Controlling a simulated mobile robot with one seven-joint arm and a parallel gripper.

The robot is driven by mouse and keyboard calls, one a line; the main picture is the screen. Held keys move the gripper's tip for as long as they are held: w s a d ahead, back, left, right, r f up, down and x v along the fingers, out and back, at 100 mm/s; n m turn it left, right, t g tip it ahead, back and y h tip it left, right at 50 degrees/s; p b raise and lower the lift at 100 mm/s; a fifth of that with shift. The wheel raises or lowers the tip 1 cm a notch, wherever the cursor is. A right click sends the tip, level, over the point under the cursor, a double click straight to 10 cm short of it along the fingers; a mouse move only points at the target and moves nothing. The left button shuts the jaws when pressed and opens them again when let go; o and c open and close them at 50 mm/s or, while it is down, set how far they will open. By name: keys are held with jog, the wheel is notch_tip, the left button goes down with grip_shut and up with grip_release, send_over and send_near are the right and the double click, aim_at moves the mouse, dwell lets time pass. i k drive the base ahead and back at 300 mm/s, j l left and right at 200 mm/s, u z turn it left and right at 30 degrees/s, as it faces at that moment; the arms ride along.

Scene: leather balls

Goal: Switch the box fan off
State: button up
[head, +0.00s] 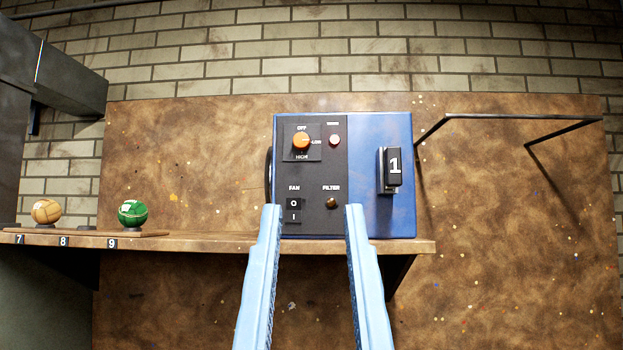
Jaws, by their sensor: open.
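The blue box (365,135) stands upright on the wooden shelf, with a black control panel (338,170) on its front. An orange knob (301,141) has OFF, LOW and HIGH marks around it. A black rocker switch (294,210) labelled FAN, marked O above I, sits at the panel's lower left; which side is pressed cannot be told.
A shelf (215,242) carries the box. An orange-tan ball (46,211) and a green ball (132,213) sit at its left on stands near numbered tags. A black lever marked 1 (392,168) is on the box's right. A black metal bracket (520,117) sticks out at the right.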

aim_at(293, 204)
jog(key=i+l, duration=0.25)
jog(key=i, duration=0.2)
jog(key=i+l, duration=0.3)
jog(key=i, duration=0.15)
